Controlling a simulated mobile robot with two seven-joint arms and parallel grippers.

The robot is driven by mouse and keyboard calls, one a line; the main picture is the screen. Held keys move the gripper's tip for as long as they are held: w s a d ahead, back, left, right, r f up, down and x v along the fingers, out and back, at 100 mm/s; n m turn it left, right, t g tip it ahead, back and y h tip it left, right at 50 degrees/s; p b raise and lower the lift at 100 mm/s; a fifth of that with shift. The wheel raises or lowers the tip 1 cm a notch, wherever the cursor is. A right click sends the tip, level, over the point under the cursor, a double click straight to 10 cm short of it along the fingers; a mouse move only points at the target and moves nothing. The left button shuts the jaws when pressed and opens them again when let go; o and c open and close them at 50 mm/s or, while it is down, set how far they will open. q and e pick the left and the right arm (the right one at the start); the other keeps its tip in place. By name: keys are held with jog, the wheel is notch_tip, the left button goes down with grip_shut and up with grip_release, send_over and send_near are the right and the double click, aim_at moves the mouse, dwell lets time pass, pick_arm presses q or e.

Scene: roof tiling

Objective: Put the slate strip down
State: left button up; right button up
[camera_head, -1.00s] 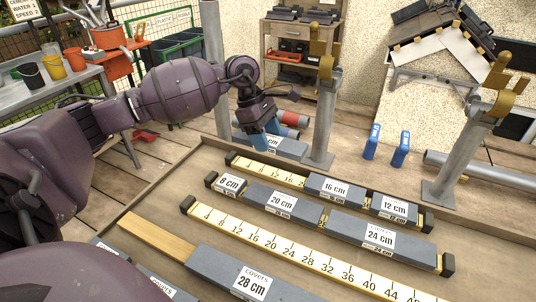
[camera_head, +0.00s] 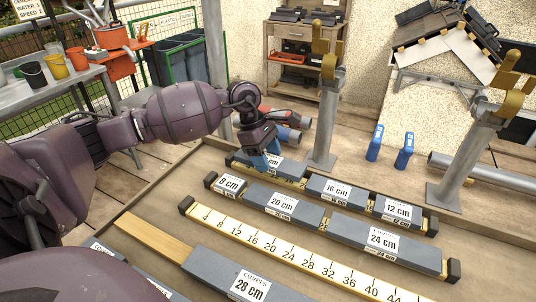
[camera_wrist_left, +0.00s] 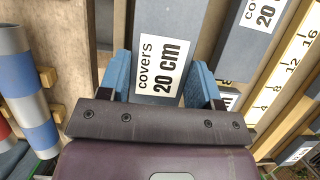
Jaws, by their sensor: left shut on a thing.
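My left gripper (camera_head: 265,163) points down with its blue fingers closed on the sides of a grey slate strip (camera_head: 288,167). In the left wrist view the gripper (camera_wrist_left: 165,82) holds this strip (camera_wrist_left: 178,20), whose label reads "covers 20 cm". The strip lies along the left part of the back row, left of the 16 cm strip (camera_head: 335,187) and in line with it. It hides most of the bare scale there. I cannot tell whether its underside touches the batten. My right gripper is out of view.
The middle row holds an 8 cm strip (camera_head: 229,184), a 20 cm strip (camera_head: 282,204) and a 24 cm strip (camera_head: 385,242). The front scale batten (camera_head: 285,250) is bare. A 28 cm strip (camera_head: 243,282) lies nearer. Grey posts (camera_head: 325,125) stand just behind the rows.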

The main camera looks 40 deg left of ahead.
pick_arm(q)
jog(key=shift+f, duration=0.3)
jog(key=o, duration=1.1)
jog(key=shift+r, duration=0.35)
jog(key=p+v, duration=0.2)
jog(key=v, duration=1)
jog(key=shift+r, duration=0.25)
jog(key=shift+s+f, duration=0.1)
